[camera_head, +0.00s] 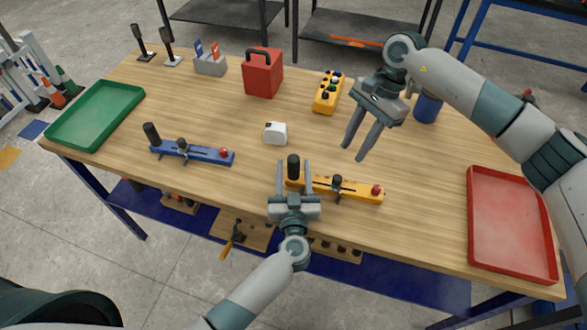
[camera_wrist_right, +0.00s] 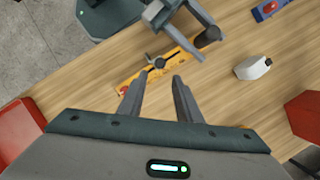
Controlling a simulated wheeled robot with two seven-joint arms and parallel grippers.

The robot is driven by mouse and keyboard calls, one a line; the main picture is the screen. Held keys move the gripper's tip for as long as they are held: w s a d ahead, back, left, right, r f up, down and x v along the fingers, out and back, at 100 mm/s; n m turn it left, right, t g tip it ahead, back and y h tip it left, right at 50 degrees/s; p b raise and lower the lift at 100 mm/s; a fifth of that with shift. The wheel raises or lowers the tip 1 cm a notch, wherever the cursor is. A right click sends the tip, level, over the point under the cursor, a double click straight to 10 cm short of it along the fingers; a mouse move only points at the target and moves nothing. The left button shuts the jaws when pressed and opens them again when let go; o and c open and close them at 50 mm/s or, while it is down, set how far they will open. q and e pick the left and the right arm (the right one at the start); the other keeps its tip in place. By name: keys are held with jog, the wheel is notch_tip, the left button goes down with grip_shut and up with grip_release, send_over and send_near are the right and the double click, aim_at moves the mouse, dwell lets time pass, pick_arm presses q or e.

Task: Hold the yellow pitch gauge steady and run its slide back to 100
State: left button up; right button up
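The yellow pitch gauge (camera_head: 355,189) lies near the table's front edge, with a black upright handle (camera_head: 293,166) at its left end and a red knob (camera_head: 376,190) at its right end. Its slide, with a dark knob (camera_head: 337,181), sits around the middle of the bar. It also shows in the right wrist view (camera_wrist_right: 179,51). Scale marks are too small to read. My left gripper (camera_head: 293,164) is open, with its fingers on either side of the black handle and gaps visible. My right gripper (camera_head: 353,153) is open and empty, above the table behind the gauge.
A similar blue gauge (camera_head: 206,154) lies to the left. A white block-like item (camera_head: 275,133), red box (camera_head: 262,75) and yellow button box (camera_head: 328,93) stand farther back. A green tray (camera_head: 84,134) is far left, a red tray (camera_head: 504,263) at right.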

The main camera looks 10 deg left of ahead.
aim_at(338, 177)
pick_arm(q)
grip_shut()
pick_arm(e)
jog(key=shift+o, duration=0.9)
jog(key=s+a+r+n+t+h, duration=0.1)
jog(key=n, duration=0.1)
jog(key=s+a+r+n+t+h, duration=0.1)
jog(key=s+a+r+n+t, duration=0.1)
jog(key=n, duration=0.1)
jog(key=shift+r+h, duration=0.1)
jog(key=shift+h, duration=0.3)
notch_tip(338, 177, down, 12)
